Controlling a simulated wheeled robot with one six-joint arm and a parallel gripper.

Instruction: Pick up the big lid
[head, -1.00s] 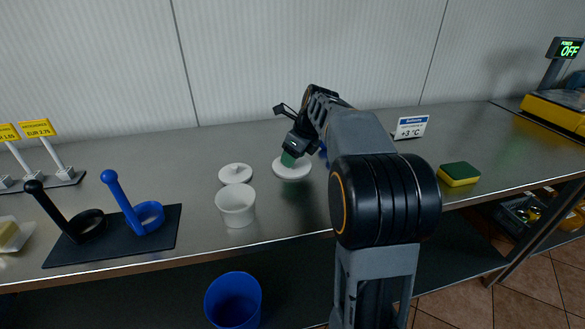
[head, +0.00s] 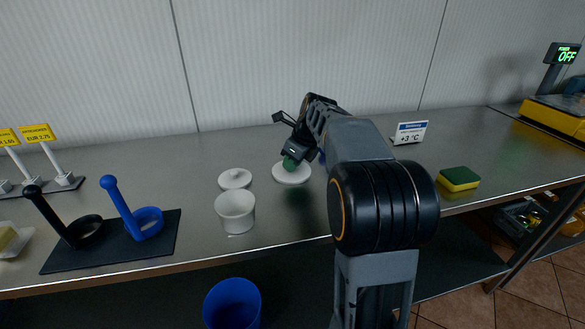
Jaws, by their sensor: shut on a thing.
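A white round lid (head: 291,176) with a green knob (head: 290,163) lies on the steel counter near the middle of the head view. It looks wider than a second white lid (head: 235,180) with a white knob to its left. My gripper (head: 291,159) reaches down from above and is shut on the green knob of the wider lid. The fingertips are small and partly hidden. The lid appears to be on or very close to the counter; I cannot tell if there is a gap.
A white cup (head: 236,212) stands in front of the smaller lid. A black mat (head: 110,243) with a black and a blue-handled tool lies left. A sponge (head: 459,179) and a temperature sign (head: 409,133) are at the right. A blue bin (head: 232,305) is below the counter.

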